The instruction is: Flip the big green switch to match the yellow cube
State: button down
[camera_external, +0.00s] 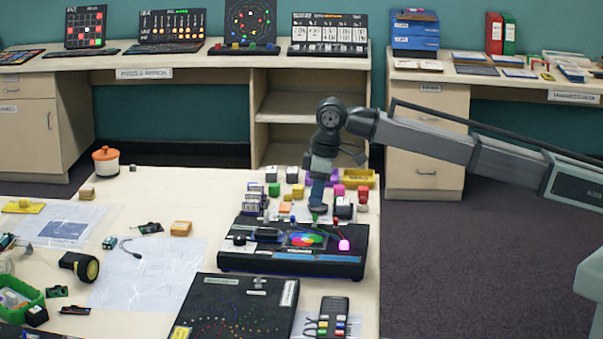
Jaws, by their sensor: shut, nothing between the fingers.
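A black box (290,264) with a coloured disc (304,239), a dark knob (240,240) and a glowing pink light (344,245) lies on the front table. My gripper (318,207) points down at the back edge of this box, shut and empty. Small green bits show by the fingertips, but I cannot tell whether they are the big green switch, its position, or whether I touch it. A small yellow cube (298,191) sits among coloured blocks behind the box, left of my gripper. My arm hides part of that group.
A yellow tray (358,177) lies behind my gripper to the right. A dotted black panel (232,306) and a remote-like keypad (333,315) lie in front of the box. An orange pot (106,160) and loose parts are on the left. The table's right edge is close.

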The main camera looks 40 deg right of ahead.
jog(key=shift+f, duration=1.9)
jog(key=shift+s+a, duration=0.65)
jog(key=shift+a, duration=0.05)
dwell(0.6)
jog(key=shift+w+r, duration=0.1)
jog(key=shift+r, duration=0.05)
notch_tip(320, 180, up, 7)
jog(key=shift+w+d, duration=0.2)
jog(key=shift+d, duration=0.1)
dwell(0.8)
dwell(0.4)
